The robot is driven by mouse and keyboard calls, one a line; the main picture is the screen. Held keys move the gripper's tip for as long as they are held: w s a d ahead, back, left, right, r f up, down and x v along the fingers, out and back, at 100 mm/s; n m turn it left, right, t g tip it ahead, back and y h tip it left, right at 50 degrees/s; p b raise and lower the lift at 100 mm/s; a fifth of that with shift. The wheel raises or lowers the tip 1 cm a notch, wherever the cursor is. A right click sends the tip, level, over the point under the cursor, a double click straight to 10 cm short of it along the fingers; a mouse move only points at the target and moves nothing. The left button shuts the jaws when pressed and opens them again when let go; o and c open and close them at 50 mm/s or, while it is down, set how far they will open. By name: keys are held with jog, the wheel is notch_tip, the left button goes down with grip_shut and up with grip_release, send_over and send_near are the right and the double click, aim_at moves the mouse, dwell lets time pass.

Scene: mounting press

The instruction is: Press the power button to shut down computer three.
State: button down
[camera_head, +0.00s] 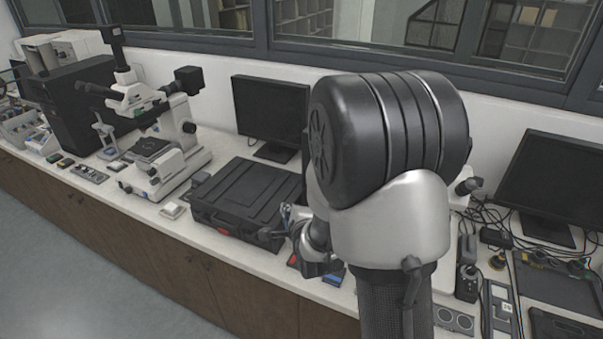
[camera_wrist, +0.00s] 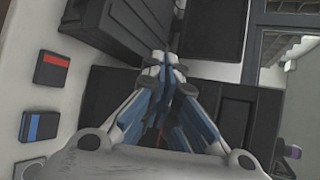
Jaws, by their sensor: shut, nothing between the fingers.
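My gripper (camera_wrist: 172,65) is shut and empty in the wrist view, its blue and white fingers drawn together. A dark box-like body (camera_wrist: 240,112) lies behind and right of the fingers; I cannot tell whether it is computer three or whether the fingers touch it. No power button shows clearly in either view. In the head view my arm covers the middle of the bench and most of my gripper. A dark monitor (camera_head: 270,112) stands behind the bench, left of my arm. Another dark monitor (camera_head: 550,185) stands at the right.
A black carrying case (camera_head: 250,195) lies left of my arm. A microscope (camera_head: 150,125) and a black tower (camera_head: 90,105) stand farther left. Small red (camera_wrist: 52,70) and blue (camera_wrist: 40,126) boxes lie near the bench's front edge. Cables (camera_head: 490,215) clutter the right.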

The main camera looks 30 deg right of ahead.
jog(key=w+d+p, duration=0.1)
jog(key=w+d, duration=0.4)
jog(key=d, duration=0.2)
dwell(0.6)
dwell(1.4)
jog(key=shift+w+d, duration=0.3)
jog(key=shift+w+d, duration=0.25)
jog(key=shift+d, duration=0.05)
dwell(0.7)
jog(key=shift+a, duration=0.1)
jog(key=shift+s+a, duration=0.5)
jog(key=shift+a, duration=0.05)
